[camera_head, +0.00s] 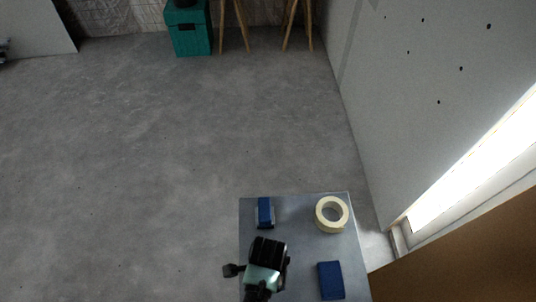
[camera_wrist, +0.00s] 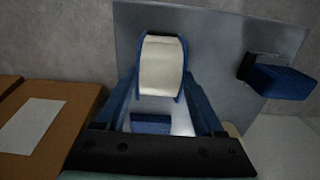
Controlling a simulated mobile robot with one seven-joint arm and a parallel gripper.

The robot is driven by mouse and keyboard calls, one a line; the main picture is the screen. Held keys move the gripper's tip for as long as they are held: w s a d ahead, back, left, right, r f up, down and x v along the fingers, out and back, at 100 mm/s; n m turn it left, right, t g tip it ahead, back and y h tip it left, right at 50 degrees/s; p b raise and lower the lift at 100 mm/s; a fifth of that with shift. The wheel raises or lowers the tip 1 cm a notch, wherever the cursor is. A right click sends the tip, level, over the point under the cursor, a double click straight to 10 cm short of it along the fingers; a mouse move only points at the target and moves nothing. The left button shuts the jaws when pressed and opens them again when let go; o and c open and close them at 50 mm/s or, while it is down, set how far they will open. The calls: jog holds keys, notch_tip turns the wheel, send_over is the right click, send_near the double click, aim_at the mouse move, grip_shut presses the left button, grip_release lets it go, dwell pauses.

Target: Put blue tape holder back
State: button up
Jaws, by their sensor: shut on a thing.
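My gripper (camera_head: 267,246) is above the grey table top in the head view. In the wrist view, a cream tape roll sits between the blue sides of the blue tape holder (camera_wrist: 161,66). My gripper (camera_wrist: 161,98) is shut on this holder, its two fingers along either side. In the head view I cannot make out the held holder clearly behind my gripper and wrist.
The grey table (camera_head: 295,225) holds a small blue item (camera_head: 265,211) at its far left, a cream tape ring (camera_head: 332,214) at its far right and a blue block (camera_head: 331,280) nearer. A brown surface (camera_head: 470,255) borders the right. Floor to the left is clear.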

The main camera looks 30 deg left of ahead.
jog(key=shift+w+f, duration=0.1)
jog(key=shift+f, duration=0.2)
jog(key=o, duration=1.3)
notch_tip(320, 180, up, 12)
jog(key=shift+p, duration=0.9)
